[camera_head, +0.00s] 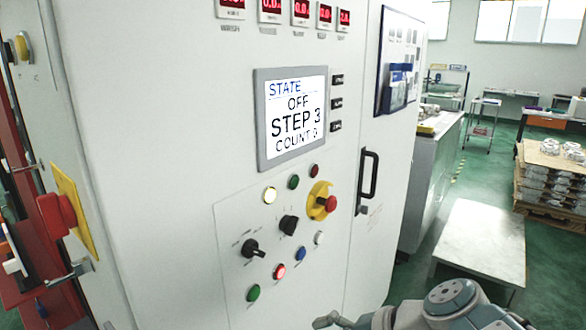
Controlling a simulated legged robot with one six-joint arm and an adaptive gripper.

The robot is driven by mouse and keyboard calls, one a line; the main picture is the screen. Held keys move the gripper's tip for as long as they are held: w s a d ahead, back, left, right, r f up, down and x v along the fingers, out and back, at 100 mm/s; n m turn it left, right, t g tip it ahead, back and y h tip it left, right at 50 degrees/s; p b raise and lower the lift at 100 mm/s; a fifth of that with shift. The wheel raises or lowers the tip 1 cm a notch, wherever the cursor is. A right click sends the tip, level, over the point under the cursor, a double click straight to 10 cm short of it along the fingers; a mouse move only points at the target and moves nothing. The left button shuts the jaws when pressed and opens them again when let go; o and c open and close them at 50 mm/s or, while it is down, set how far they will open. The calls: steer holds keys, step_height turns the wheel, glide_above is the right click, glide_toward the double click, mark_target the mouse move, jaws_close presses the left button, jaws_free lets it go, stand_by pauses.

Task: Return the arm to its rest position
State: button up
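My arm (452,300) shows at the bottom edge, right of centre, as a grey-blue rounded joint with pale links. A small grey hooked piece (328,320) to its left may be a finger of my gripper; most of it is cut off, so its opening and contents cannot be seen. The arm is in front of the lower right of a white control cabinet (180,200). I cannot tell whether it touches anything.
The cabinet carries a screen (294,115) reading "STATE OFF STEP 3", a red emergency stop (330,203), knobs, lamps and a black door handle (368,175). A white table (485,240) stands to the right; beyond it are stacked castings (550,180) on a pallet. Green floor shows between them.

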steer(key=s+d+f+n+t+h, duration=0.1)
steer(key=s+d+f+n+h, duration=0.1)
steer(key=s+d+n+h, duration=0.4)
steer(key=d+n+h, duration=0.2)
steer(key=d, duration=0.1)
steer(key=shift+s+d+h, duration=0.15)
steer(key=shift+h, duration=0.25)
steer(key=shift+f, duration=0.1)
stand_by(1.2)
